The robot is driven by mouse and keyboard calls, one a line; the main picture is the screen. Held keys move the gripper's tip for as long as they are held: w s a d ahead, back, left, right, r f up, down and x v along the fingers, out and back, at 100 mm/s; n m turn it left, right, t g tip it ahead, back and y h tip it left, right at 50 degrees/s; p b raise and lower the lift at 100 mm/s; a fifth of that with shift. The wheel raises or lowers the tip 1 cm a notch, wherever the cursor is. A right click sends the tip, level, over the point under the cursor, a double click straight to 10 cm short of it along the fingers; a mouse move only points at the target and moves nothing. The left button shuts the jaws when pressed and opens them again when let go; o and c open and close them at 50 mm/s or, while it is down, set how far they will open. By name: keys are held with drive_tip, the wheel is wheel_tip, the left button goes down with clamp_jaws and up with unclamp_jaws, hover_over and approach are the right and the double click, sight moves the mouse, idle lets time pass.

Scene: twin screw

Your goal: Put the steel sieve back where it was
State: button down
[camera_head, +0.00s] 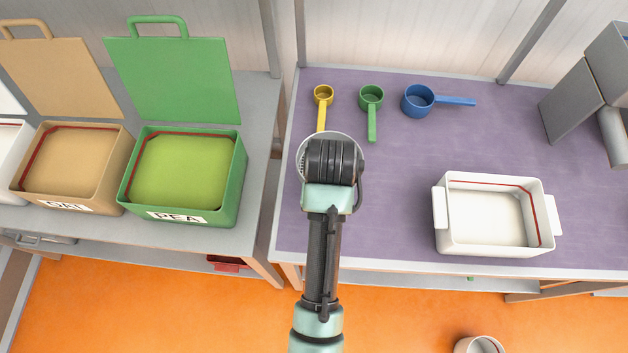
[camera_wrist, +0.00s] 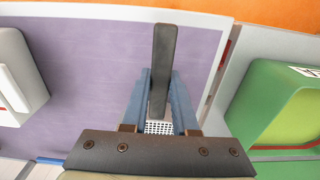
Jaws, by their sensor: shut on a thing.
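The steel sieve (camera_head: 304,158) is a pale round pan whose rim shows around my gripper (camera_head: 333,165) in the head view, over the left part of the purple-topped bench. My arm hides most of it. In the wrist view, my gripper (camera_wrist: 160,82) is shut with its two blue fingers on either side of the sieve's dark handle (camera_wrist: 165,45). A patch of the perforated mesh shows between the fingers. I cannot tell whether the sieve touches the bench.
Yellow (camera_head: 323,95), green (camera_head: 371,97) and blue (camera_head: 418,100) scoops lie behind the sieve, the yellow handle close to it. A white tub (camera_head: 447,240) stands right. The green PEA bin (camera_head: 232,190) stands left across a gap. The bench middle is clear.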

drive_tip(key=shift+s+a+r+p, duration=0.15)
drive_tip(key=shift+s+r+p, duration=0.05)
drive_tip(key=shift+r+p, duration=0.85)
drive_tip(key=shift+s+a+r+p, duration=0.1)
drive_tip(key=shift+s+r+p, duration=0.1)
drive_tip(key=shift+r+p, duration=0.8)
wheel_tip(320, 180, down, 10)
drive_tip(key=shift+f, duration=0.1)
drive_tip(key=c, duration=0.7)
unclamp_jaws()
drive_tip(key=shift+f, duration=0.1)
